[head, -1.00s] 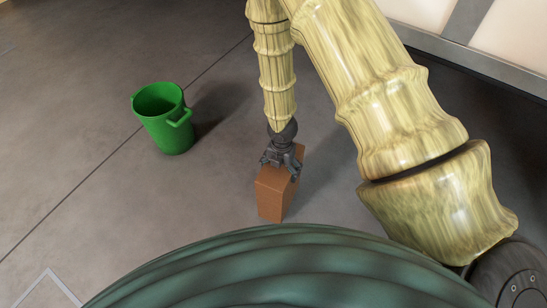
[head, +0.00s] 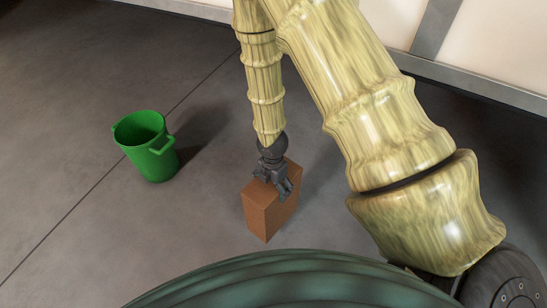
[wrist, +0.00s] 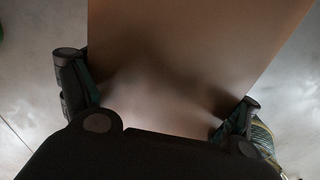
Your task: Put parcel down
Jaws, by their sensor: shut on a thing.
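The parcel is a brown box (head: 262,214) standing upright in the head view, just in front of my green body. My gripper (head: 273,184) is at its top, with its fingers on either side of the box. In the wrist view the parcel (wrist: 200,50) fills the middle, between the two fingers of my gripper (wrist: 165,115), which is shut on it. The box's lower end is close to the floor, but I cannot tell whether it touches.
A green bucket (head: 150,158) with handles stands on the grey floor (head: 75,110) to the left of the parcel, apart from it. A pale wall (head: 490,40) runs along the upper right. The floor between bucket and parcel is clear.

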